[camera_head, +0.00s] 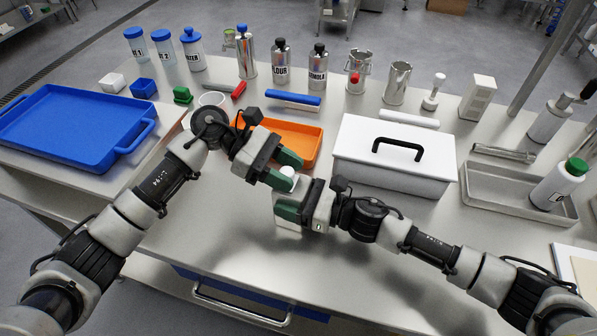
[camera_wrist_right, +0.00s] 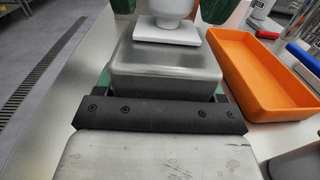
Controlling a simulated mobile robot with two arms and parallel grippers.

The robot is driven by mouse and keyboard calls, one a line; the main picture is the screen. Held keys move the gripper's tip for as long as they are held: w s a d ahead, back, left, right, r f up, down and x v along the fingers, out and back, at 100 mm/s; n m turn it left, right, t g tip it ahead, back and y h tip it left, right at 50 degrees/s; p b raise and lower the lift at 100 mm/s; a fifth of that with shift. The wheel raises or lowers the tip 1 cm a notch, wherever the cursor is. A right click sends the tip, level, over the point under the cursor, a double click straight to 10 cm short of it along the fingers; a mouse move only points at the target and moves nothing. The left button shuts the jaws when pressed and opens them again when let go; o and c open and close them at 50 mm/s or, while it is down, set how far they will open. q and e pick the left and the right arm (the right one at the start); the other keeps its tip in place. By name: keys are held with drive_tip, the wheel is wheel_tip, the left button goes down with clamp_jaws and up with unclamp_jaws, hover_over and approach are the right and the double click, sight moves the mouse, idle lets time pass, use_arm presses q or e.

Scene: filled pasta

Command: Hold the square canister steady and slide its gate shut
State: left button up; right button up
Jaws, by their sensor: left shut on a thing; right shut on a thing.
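The square canister (camera_wrist_right: 165,72) is a metallic box with rounded edges, upright in front of my right wrist. A white square plate (camera_wrist_right: 163,36) with a white knob (camera_wrist_right: 172,10) sits on its top and looks like the gate. How far the gate is slid is hard to tell. My left gripper (camera_head: 289,168) comes from the left and is shut on the knob; its green fingers flank it in the right wrist view. My right gripper (camera_head: 297,205) is shut on the canister's body, below the left gripper. The two grippers hide most of the canister in the head view.
An orange tray (camera_head: 312,139) lies just behind the grippers. A white lidded box (camera_head: 347,173) stands close to the right. A blue tray (camera_head: 58,117) is at the left. Bottles and metal containers line the back.

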use_arm(q)
drive_tip(key=o, duration=1)
drive_tip(key=shift+w+a, duration=0.1)
drive_tip(key=shift+a, duration=0.05)
use_arm(e)
drive_tip(key=shift+d, duration=0.1)
use_arm(q)
drive_tip(key=v, duration=1.2)
drive_tip(key=shift+r, duration=0.1)
